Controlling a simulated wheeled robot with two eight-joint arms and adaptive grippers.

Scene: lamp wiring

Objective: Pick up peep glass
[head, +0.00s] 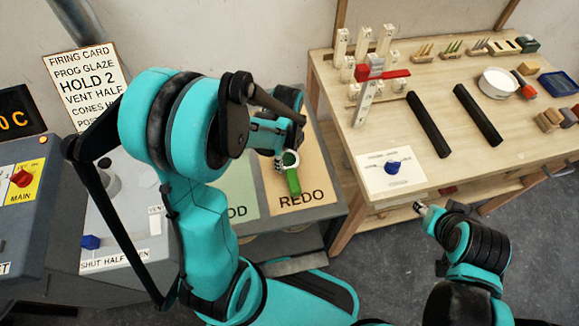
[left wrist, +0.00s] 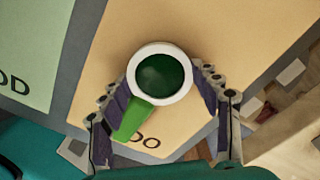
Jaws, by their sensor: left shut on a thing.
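The peep glass, a round dark green lens in a white ring with a green handle, shows in the head view (head: 292,180) and the left wrist view (left wrist: 163,74). My left gripper (head: 284,152) is shut on it, with one finger on each side of the ring in the left wrist view (left wrist: 165,82). The handle points down and slightly left there. The glass is over the tan REDO panel (head: 312,180); I cannot tell whether it touches the panel. My right gripper (head: 422,208) is low beside the workbench, small and hard to read.
A green panel (head: 238,188) lies left of REDO. The wooden workbench (head: 455,165) on the right holds white posts, two black bars (head: 428,125), a white dish (head: 498,83) and a blue-knob card (head: 391,173). A firing card (head: 86,82) and grey control boxes stand at left.

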